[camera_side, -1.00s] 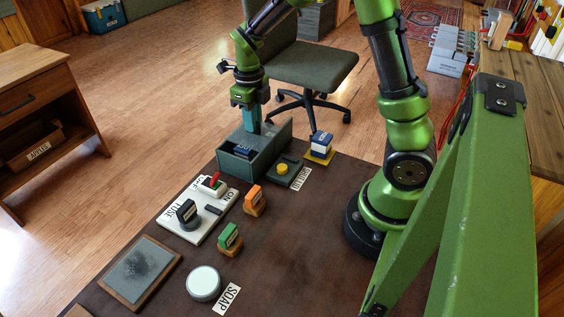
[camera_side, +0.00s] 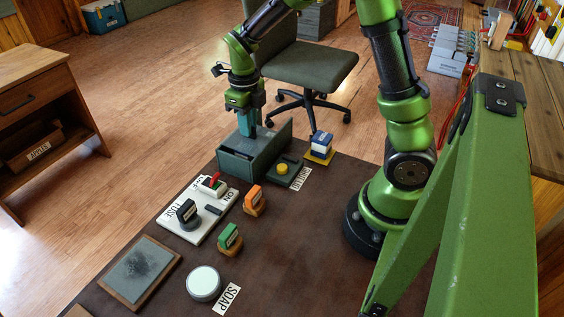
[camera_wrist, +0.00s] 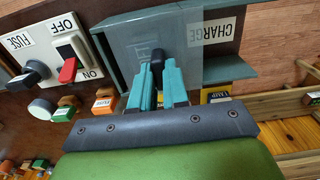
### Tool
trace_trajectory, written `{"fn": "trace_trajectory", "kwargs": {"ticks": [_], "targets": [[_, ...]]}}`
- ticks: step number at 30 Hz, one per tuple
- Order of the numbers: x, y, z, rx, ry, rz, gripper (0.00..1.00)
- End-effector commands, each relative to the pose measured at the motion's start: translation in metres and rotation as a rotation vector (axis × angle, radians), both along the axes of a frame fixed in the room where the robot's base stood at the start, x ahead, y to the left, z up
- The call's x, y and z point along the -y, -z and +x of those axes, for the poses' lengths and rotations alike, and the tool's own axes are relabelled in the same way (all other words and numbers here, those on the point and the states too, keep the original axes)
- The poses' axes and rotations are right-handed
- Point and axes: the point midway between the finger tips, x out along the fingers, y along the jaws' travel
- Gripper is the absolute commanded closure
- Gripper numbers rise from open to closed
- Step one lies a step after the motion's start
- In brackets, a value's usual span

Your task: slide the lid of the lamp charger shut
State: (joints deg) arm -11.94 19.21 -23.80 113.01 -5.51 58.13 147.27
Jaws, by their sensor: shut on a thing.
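The lamp charger (camera_side: 262,154) is a grey-green box at the far end of the dark table, with a CHARGE label (camera_wrist: 222,30) in the wrist view. Its lid (camera_wrist: 180,30) is a thin, see-through grey panel with a dark upright knob (camera_wrist: 158,56). My gripper (camera_wrist: 157,67) has its two teal fingers shut on the knob from either side. The lid lies over the left part of the box, and a dim square shape shows through it. A dark gap shows to its right. In the side view my gripper (camera_side: 247,130) stands over the box and the lid is hard to see.
A white FUSE panel (camera_side: 196,222) with a red switch and black knob lies near the box. A green pad with a yellow button (camera_side: 283,169) and a blue-white block (camera_side: 321,143) stand to its right. Orange (camera_side: 255,200) and green (camera_side: 230,238) stamps stand nearer.

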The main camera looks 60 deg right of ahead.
Motion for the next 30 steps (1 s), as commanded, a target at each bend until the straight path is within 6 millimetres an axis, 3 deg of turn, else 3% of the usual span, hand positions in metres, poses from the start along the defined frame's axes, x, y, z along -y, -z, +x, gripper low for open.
{"fn": "trace_trajectory", "kwargs": {"ticks": [24, 25, 30], "targets": [[-0.020, -0.001, 0.001, 0.005, -0.001, 0.000, 1.00], [-0.020, -0.001, 0.001, 0.005, -0.001, 0.000, 0.81], [-0.020, -0.001, 0.001, 0.003, 0.000, 0.000, 0.55]]}}
